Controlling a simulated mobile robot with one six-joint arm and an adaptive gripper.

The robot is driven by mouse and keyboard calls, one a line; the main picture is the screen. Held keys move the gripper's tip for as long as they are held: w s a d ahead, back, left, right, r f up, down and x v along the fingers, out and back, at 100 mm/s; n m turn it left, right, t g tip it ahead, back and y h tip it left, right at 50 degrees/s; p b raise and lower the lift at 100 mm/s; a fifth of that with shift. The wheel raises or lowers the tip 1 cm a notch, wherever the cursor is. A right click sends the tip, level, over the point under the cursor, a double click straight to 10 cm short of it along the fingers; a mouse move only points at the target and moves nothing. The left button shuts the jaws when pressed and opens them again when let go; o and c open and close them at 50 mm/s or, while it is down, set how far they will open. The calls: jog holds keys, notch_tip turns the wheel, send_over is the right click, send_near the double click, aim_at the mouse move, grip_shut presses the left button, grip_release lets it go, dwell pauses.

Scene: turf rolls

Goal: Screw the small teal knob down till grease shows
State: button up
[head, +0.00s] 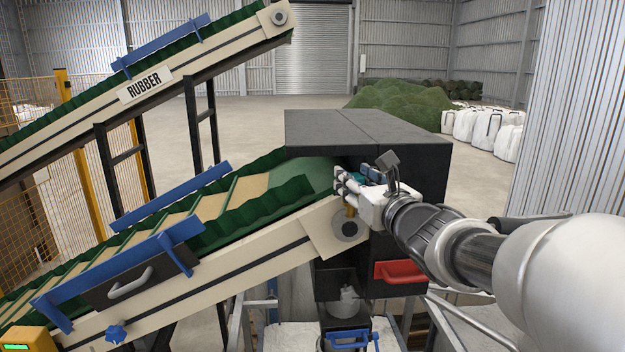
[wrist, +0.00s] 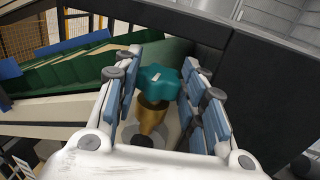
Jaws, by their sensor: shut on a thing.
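The small teal knob (wrist: 158,80) is a lobed cap on top of a brass cup (wrist: 152,118), which stands on a round pale roller end at the upper end of the sloping conveyor. My white gripper (head: 364,194), with blue finger pads, is at this spot beside the dark housing. In the wrist view my gripper (wrist: 163,74) has its fingers on both sides of the knob and is shut on it. A little teal (head: 357,171) shows between the fingers in the head view. No grease is visible around the cup, whose lower part is partly hidden by my gripper.
The dark housing (head: 420,160) stands close behind and right of my gripper. The conveyor's green belt (head: 245,190) and cream side frame (head: 260,240) slope down left. A red handle (head: 400,271) sits below. Open floor lies beyond the housing.

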jog(key=c, duration=0.3)
jog(key=shift+c, duration=0.2)
jog(key=h+b, duration=0.1)
jog(key=b, duration=0.4)
jog(key=m+h+b, duration=0.1)
jog(key=b, duration=0.4)
jog(key=shift+a+f+t, duration=0.2)
jog(key=shift+f+t, duration=0.1)
jog(key=m+h+b, duration=0.2)
jog(key=b, duration=0.7)
jog(key=shift+a+h, duration=0.15)
jog(key=shift+h, duration=0.15)
jog(key=m+h+b, duration=0.1)
jog(key=h+b, duration=0.1)
jog(key=b, duration=0.3)
jog(key=shift+w+a, duration=0.1)
jog(key=shift+m+h+b, duration=0.3)
jog(key=shift+h+b, duration=0.05)
jog(key=shift+h, duration=0.05)
jog(key=shift+a+r+m+g+h, duration=0.15)
jog(key=shift+m+g+h, duration=0.55)
jog(key=shift+m+h, duration=0.45)
jog(key=m+g+h, duration=0.1)
jog(key=h, duration=0.1)
jog(key=shift+w+a+h+p, duration=0.1)
jog(key=shift+h+p, duration=0.25)
jog(key=shift+p, duration=0.05)
jog(key=shift+m+g+h+p, duration=0.4)
jog(key=shift+m+h+p, duration=0.05)
jog(key=shift+m+h, duration=0.15)
